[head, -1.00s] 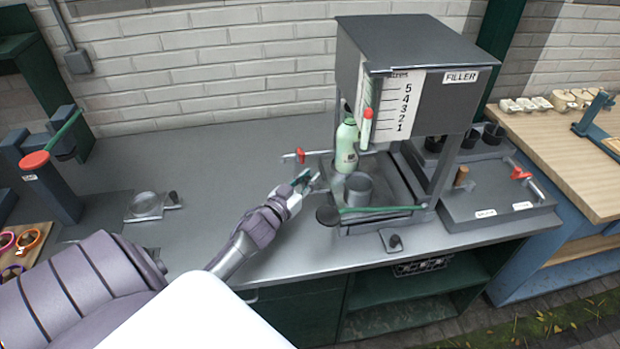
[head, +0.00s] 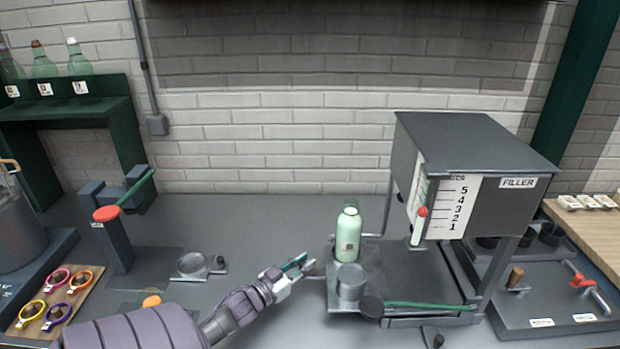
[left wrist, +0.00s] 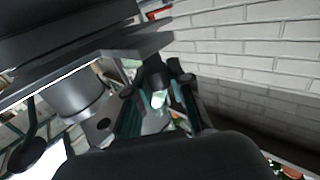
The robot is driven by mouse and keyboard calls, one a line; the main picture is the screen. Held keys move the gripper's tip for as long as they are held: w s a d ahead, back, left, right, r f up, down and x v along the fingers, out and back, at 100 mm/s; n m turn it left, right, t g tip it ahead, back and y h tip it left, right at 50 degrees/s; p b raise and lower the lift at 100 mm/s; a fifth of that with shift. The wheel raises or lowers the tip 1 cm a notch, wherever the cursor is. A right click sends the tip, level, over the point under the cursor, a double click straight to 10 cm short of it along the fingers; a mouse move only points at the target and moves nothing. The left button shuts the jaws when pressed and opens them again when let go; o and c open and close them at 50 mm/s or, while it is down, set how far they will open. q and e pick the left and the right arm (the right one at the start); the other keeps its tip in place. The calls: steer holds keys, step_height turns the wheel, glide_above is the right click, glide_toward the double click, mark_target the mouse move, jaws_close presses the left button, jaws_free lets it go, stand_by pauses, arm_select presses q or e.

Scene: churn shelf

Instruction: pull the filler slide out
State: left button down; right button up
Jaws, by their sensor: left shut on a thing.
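The filler (head: 476,185) is a dark grey box on posts with a level scale and a red marker. Its flat grey slide (head: 336,303) sticks out from under the box to the left. A pale green bottle (head: 348,235) stands upright on the slide. A grey metal cup (head: 351,284) is in front of the bottle. My left gripper (head: 303,267) is at the slide's left end, shut on what seems to be its handle; the grasped part is small and partly hidden. In the left wrist view its dark fingers (left wrist: 162,92) are close around a pale piece.
A green-handled lever (head: 430,305) runs along the filler's front. A red-topped post (head: 112,240), a round holder (head: 192,266) and a board of coloured rings (head: 60,300) are to the left. The bench between the holder and the slide is mostly clear.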

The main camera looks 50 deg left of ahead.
arm_select(q)
steer(key=c, duration=1)
jaws_free()
steer(key=shift+d, duration=0.1)
steer(key=s, duration=0.8)
steer(key=s+d, duration=0.1)
steer(key=s, duration=0.3)
